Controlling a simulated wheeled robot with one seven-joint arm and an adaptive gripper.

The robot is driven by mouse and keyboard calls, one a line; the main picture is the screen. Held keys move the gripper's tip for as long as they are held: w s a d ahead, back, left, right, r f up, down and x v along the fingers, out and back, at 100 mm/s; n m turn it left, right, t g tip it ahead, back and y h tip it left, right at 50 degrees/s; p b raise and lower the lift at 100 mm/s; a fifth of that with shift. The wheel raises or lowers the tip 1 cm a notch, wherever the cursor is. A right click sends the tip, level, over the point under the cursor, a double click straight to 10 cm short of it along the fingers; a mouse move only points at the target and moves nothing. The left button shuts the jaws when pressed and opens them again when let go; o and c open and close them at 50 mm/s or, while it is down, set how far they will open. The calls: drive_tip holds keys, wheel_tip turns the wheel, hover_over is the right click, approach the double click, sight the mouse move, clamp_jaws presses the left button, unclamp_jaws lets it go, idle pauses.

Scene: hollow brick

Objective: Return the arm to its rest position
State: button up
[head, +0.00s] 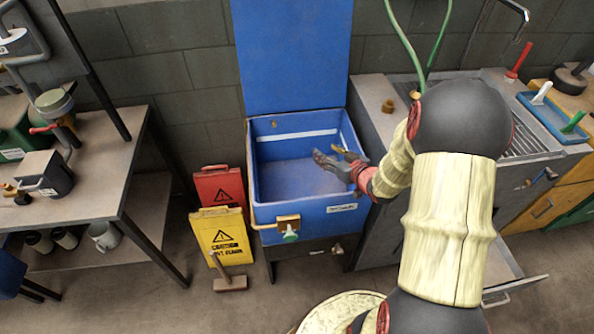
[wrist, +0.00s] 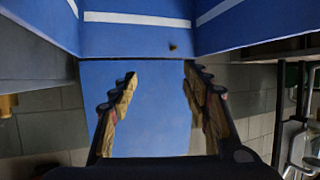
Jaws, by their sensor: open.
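My gripper (head: 328,158) is open and empty. In the head view it is over the opening of a blue bin (head: 308,212) with a raised blue lid (head: 292,50), and my arm reaches to it from the right. In the wrist view my gripper's two fingers (wrist: 160,85) stand wide apart with nothing between them. Behind them is a plain blue surface (wrist: 155,135), and a blue wall with a white stripe (wrist: 135,19) crosses the top. My arm hides part of the grey bench to the right.
A workbench (head: 85,185) with tools stands at the left. Red (head: 218,187) and yellow (head: 222,238) warning signs stand beside the bin, with a brush (head: 230,284) on the floor. At the right are a grey bench (head: 378,135), a blue tray (head: 548,127) and an open drawer (head: 505,268).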

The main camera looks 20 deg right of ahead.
drive_tip(key=s+a+r+m+g+h, duration=0.1)
drive_tip(key=s+a+r+g+h, duration=0.1)
drive_tip(key=r, duration=0.6)
drive_tip(key=s+a+r+g+h, duration=0.1)
drive_tip(key=s+a+r+h, duration=0.1)
drive_tip(key=r, duration=0.5)
drive_tip(key=s+a+r+g+y, duration=0.1)
drive_tip(key=s+a+r+g, duration=0.1)
drive_tip(key=s+a, duration=0.6)
drive_tip(key=s+a+r+g+y, duration=0.2)
drive_tip(key=s+a+r, duration=0.2)
drive_tip(key=s+a, duration=0.4)
drive_tip(key=s, duration=0.7)
drive_tip(key=shift+s+r+g, duration=0.25)
drive_tip(key=shift+r+g, duration=0.1)
drive_tip(key=shift+g, duration=0.05)
